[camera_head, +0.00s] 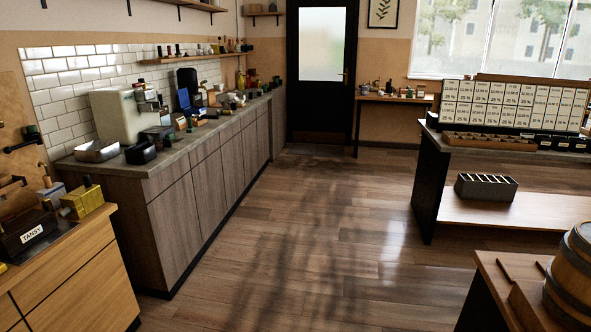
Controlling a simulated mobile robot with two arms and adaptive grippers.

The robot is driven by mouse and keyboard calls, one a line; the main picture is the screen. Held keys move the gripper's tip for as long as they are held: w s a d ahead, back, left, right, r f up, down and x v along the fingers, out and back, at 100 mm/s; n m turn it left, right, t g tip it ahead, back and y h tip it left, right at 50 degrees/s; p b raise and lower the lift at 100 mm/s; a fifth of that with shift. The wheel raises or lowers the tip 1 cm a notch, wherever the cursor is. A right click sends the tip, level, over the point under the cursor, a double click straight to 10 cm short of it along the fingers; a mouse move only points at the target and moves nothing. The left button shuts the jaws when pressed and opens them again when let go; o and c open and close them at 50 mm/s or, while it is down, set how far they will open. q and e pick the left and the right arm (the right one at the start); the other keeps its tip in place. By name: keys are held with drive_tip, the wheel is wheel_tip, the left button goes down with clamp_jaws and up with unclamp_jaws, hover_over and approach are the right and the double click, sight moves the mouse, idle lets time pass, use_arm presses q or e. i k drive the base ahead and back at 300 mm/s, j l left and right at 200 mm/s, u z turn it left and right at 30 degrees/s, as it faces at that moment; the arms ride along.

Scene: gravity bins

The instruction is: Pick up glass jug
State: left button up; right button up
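I cannot make out a glass jug in the head view; the items on the far counters are too small to tell apart. Neither of my grippers is in view.
A long counter (178,225) with a pale machine (117,115) and metal tray (97,151) runs along the left wall. A wooden cabinet (85,280) stands front left, a shelf unit (429,185) right, a barrel (573,275) front right. The floor (300,240) between is clear to the black door (321,110).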

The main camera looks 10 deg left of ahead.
sight(161, 143)
drive_tip(key=i+u, duration=0.15)
drive_tip(key=i, duration=0.85)
drive_tip(key=i+l+u, duration=0.1)
drive_tip(key=i, duration=0.9)
drive_tip(key=l, duration=0.1)
